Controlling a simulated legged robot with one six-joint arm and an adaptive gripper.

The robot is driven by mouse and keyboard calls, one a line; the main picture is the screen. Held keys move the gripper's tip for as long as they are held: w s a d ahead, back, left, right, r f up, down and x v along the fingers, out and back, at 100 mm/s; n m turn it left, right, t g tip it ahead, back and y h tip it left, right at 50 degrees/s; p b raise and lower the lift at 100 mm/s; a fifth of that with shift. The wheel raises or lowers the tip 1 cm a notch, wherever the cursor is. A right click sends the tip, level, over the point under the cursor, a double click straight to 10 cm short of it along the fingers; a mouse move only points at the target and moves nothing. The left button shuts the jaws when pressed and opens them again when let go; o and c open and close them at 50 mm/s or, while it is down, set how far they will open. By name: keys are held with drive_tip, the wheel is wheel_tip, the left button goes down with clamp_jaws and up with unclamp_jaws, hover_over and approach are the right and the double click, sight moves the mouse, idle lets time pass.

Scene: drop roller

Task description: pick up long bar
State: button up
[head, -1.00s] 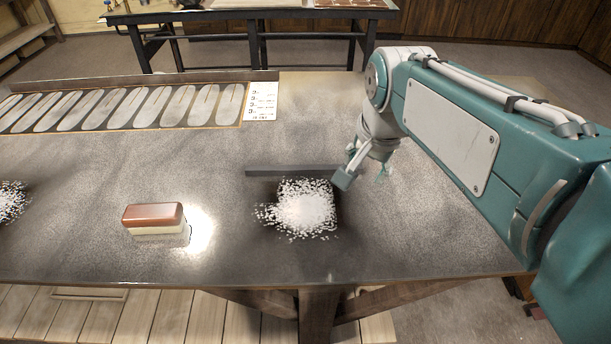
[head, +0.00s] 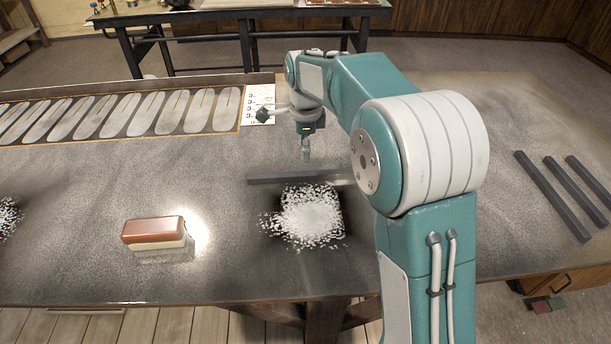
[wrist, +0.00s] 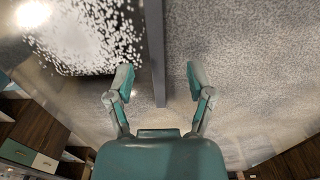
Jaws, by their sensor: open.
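The long bar (head: 300,179) is dark grey and lies flat on the table, just behind a white speckled pile (head: 308,214) in the head view. Its right part meets my arm in that picture. My gripper (head: 284,135) is open and empty, above and behind the bar in the head view. In the wrist view the long bar (wrist: 159,45) runs down from the top edge and ends between the two spread fingers of my gripper (wrist: 159,77). I cannot tell how high the fingers are above it.
A brown and cream block (head: 154,232) stands at the front left. Three dark bars (head: 552,196) lie at the right. A rack of oval plates (head: 115,115) and a white card (head: 258,104) are at the back left. The table between block and rack is clear.

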sight(307, 172)
drive_tip(key=f, duration=0.2)
drive_tip(key=shift+d+f, duration=0.35)
drive_tip(key=f, duration=0.3)
drive_tip(key=shift+s+f, duration=0.3)
drive_tip(key=shift+f, duration=0.05)
drive_tip(key=shift+a+f, duration=0.2)
drive_tip(key=shift+f, duration=0.4)
drive_tip(key=shift+w+d+r, duration=0.1)
clamp_jaws()
